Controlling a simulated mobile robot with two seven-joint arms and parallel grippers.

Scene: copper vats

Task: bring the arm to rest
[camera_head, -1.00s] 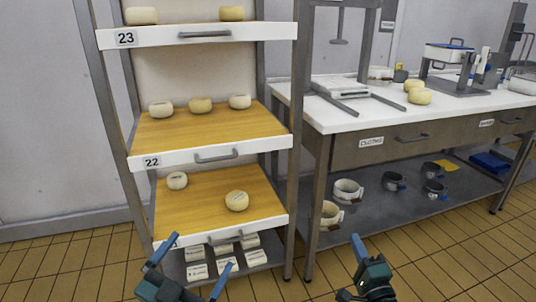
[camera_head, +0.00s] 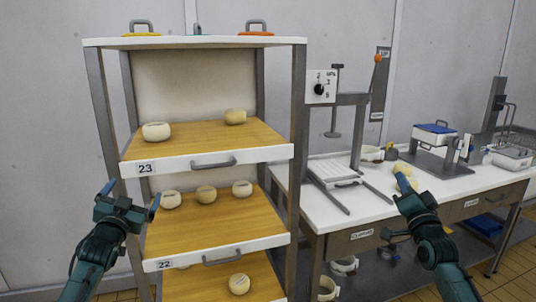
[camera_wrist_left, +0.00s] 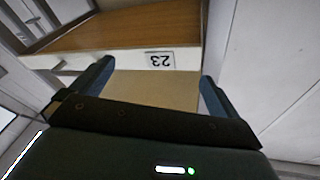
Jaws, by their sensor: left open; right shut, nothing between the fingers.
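My left gripper (camera_head: 130,196) is raised in front of the left side of the shelf rack, open and empty. In the left wrist view its two blue fingers (camera_wrist_left: 155,88) stand wide apart, with the shelf front marked 23 beyond them. My right gripper (camera_head: 405,183) is shut and empty, raised in front of the white workbench at the right. Both forearms come up from the bottom of the head view. Neither gripper visibly touches anything, though the exact gap to the rack cannot be told.
The rack holds pale round cheeses on wooden shelves 23 (camera_head: 193,166) and 22 (camera_head: 214,251). The workbench (camera_head: 375,205) carries a press frame (camera_head: 335,170) and a blue-lidded device (camera_head: 434,132). Tiled floor shows at the bottom right.

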